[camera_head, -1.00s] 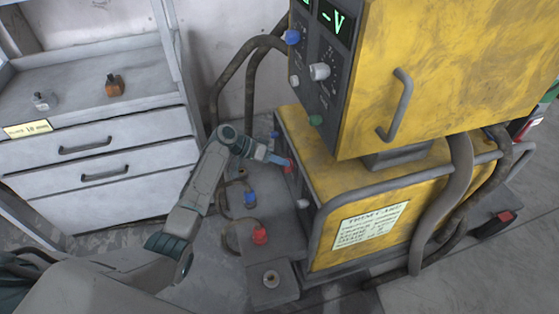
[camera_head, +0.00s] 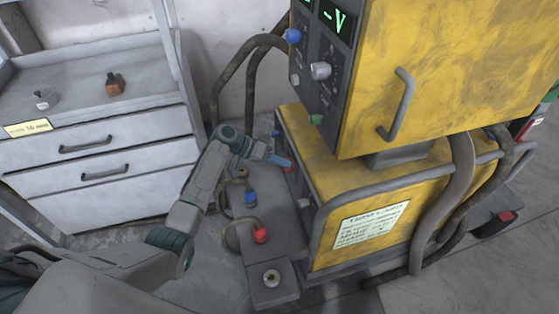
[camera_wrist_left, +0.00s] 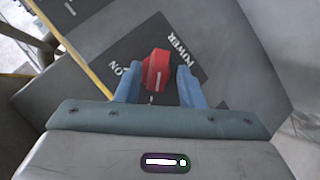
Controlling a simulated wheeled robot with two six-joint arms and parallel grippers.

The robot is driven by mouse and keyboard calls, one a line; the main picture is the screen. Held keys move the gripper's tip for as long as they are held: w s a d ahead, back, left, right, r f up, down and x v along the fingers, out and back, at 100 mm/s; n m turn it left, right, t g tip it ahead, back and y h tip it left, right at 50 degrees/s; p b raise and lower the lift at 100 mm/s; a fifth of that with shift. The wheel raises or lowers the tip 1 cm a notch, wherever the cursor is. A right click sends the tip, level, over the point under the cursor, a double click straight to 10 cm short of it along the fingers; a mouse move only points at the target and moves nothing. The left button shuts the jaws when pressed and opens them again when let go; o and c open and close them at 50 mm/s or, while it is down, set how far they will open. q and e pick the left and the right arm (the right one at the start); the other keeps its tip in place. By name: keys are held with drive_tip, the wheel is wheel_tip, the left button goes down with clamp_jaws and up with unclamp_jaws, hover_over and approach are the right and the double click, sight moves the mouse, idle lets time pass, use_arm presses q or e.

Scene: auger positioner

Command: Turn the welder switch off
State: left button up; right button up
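The yellow welder (camera_head: 330,180) stands right of centre in the head view, with a dark front panel. Its red power switch (camera_wrist_left: 157,70) shows in the wrist view, beside the words "POWER" and "ON" on a dark plate. A white mark on the knob runs roughly up and down the picture. My left gripper (camera_wrist_left: 159,78) has its blue fingers on either side of the knob, with a narrow gap visible at the right finger. In the head view, my left gripper (camera_head: 282,162) reaches the welder's front and mostly hides the switch. My right gripper is not in view.
A yellow unit with knobs and a green display (camera_head: 337,19) sits above the welder. Blue (camera_head: 250,198) and red (camera_head: 260,234) cable plugs lie near the low grey base. A grey drawer cabinet (camera_head: 95,165) stands at left, with small items on top.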

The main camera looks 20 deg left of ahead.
use_arm(q)
drive_tip(key=shift+w+d+r, duration=0.1)
drive_tip(key=shift+r, duration=0.25)
